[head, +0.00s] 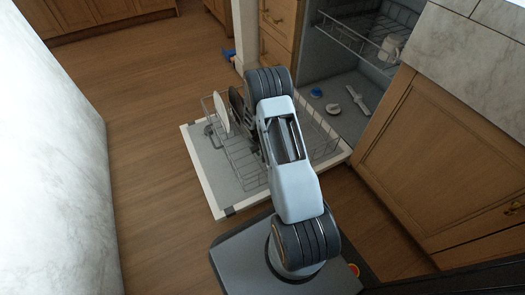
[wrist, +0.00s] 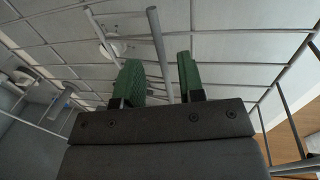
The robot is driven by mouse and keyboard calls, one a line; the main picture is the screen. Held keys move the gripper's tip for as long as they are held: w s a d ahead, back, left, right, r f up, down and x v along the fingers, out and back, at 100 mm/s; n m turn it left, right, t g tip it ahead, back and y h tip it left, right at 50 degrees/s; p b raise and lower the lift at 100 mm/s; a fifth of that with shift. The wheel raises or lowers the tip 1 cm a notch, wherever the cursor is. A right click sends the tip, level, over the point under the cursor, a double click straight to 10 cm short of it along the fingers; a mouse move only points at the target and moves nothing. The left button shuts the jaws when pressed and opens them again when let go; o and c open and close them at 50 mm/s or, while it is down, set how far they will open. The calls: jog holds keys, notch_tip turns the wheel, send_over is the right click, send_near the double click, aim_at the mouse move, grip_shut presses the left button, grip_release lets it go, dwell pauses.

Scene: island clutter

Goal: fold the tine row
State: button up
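The lower dish rack (head: 238,165) is pulled out over the open dishwasher door. My arm covers its middle, so I cannot make out the tine row in the head view, and my gripper is hidden there. In the wrist view my gripper (wrist: 160,74) has two green-padded fingers set apart. A thick grey rod (wrist: 156,33), possibly part of the tine row, runs between them in the picture. Gaps show on both sides of it, and I cannot tell its depth relative to the fingertips. A thinner rod (wrist: 99,33) lies left of it.
A white plate (head: 221,112) and a dark plate (head: 236,102) stand in the rack's left part. An upper rack (head: 345,35) holds a white cup. A cabinet (head: 447,155) bounds the right; floor is clear at left.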

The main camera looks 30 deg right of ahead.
notch_tip(320, 180, up, 11)
jog(key=a+p, duration=0.2)
jog(key=p, duration=0.2)
jog(key=shift+a, duration=0.1)
jog(key=shift+c, duration=0.4)
